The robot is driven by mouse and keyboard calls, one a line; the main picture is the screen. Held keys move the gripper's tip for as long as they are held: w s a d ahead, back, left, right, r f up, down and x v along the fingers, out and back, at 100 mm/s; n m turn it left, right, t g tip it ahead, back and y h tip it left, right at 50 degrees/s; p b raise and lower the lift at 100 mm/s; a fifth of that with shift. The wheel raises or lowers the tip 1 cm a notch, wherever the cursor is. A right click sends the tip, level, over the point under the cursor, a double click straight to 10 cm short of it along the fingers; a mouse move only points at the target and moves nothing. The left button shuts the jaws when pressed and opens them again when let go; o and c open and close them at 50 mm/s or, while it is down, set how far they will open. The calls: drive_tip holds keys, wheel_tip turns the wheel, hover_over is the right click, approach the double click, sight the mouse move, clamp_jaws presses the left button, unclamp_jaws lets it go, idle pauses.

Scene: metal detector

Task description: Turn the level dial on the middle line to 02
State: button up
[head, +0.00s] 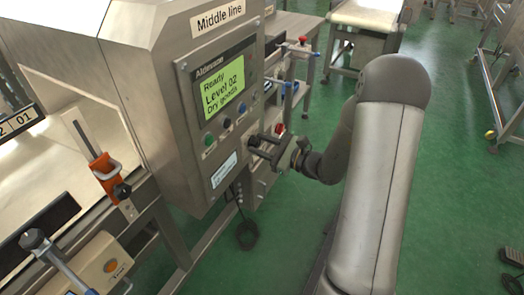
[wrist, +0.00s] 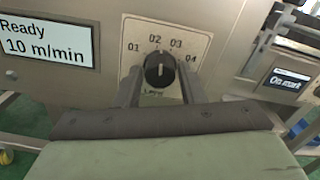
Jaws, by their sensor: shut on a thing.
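The black level dial (wrist: 160,70) sits on a pale plate marked 01, 02, 03 and 04 in the wrist view. A pale mark shows on its face, roughly upright; which end is the pointer is hard to tell. My gripper (wrist: 160,80) has one finger on each side of the dial and is shut on it. In the head view my gripper (head: 264,147) is at the front of the Middle line cabinet (head: 150,75), and the dial is mostly hidden there. The green display (head: 222,92) reads Ready, Level 02, Dry goods.
Buttons (head: 226,123) sit under the display, close above my gripper. A small screen (wrist: 47,40) reading Ready, 10 m/min is left of the dial. Another small screen (wrist: 289,82) is at the right. Green floor (head: 455,190) is open on the right.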

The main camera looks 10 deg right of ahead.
drive_tip(key=shift+f+n+b, duration=0.15)
drive_tip(key=shift+n+b, duration=0.8)
drive_tip(key=shift+n, duration=0.05)
drive_tip(key=o, duration=1)
drive_tip(key=shift+d, duration=0.1)
drive_tip(key=p+v, duration=0.1)
drive_tip(key=v, duration=1.6)
drive_tip(key=shift+s+p, duration=0.25)
drive_tip(key=shift+p, duration=0.1)
